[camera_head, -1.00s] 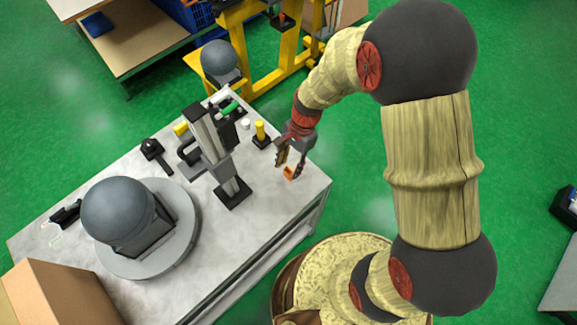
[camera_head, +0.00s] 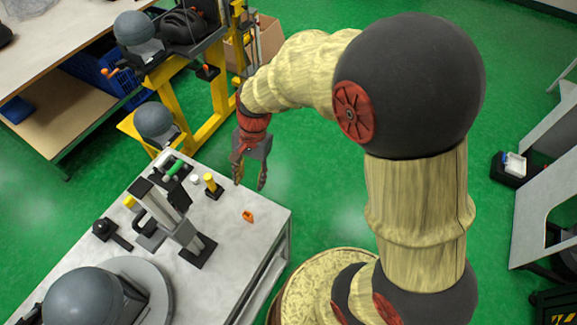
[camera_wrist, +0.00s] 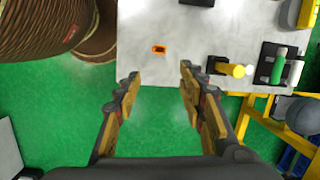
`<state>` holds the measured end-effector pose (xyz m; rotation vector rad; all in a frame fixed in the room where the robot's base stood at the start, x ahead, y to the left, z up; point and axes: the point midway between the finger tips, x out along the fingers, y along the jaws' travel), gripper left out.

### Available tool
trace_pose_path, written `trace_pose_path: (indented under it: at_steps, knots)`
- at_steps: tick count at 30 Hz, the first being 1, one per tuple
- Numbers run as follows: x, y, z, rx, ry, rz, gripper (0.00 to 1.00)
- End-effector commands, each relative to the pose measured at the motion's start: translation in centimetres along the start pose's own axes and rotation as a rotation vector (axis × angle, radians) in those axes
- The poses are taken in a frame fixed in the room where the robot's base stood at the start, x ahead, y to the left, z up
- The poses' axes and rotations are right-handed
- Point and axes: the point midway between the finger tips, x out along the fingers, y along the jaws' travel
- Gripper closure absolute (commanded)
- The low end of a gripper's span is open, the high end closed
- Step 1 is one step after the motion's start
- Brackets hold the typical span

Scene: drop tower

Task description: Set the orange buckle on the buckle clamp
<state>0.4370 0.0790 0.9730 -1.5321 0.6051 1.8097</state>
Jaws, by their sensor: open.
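The small orange buckle (camera_head: 248,216) lies on the bare grey table top near its right corner. It also shows in the wrist view (camera_wrist: 159,49), beyond my fingertips. My gripper (camera_head: 250,184) is open and empty, apart from the buckle, and hangs past the table's edge. In the wrist view my gripper's two fingers (camera_wrist: 160,75) are spread wide over green floor. A green-handled fixture (camera_head: 174,167) and a black-based post with a yellow top (camera_head: 212,186) stand on the table left of the buckle. I cannot tell for sure which one is the buckle clamp.
A tall grey stand (camera_head: 180,215) rises on the table (camera_head: 225,265) left of the buckle. A grey dome on a round plate (camera_head: 150,285) is at the lower left. Yellow frames with helmets (camera_head: 155,122) stand behind. The table around the buckle is clear.

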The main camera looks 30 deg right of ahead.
Motion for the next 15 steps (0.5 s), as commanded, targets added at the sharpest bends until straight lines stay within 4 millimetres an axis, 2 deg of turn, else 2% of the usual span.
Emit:
trace_pose_path:
  at_steps: [1,6,9,12,15]
  knots:
    - [-2.7,0.4,0.4,-0.062,0.041,-0.029,0.6]
    - [-10.4,3.6,2.3,-0.323,0.199,-0.085,0.6]
    - [-14.0,6.0,3.6,-0.47,0.301,-0.1,0.6]
    - [-16.8,8.7,5.0,-0.606,0.404,-0.099,0.6]
    - [-18.7,10.9,6.2,-0.718,0.494,-0.087,0.6]
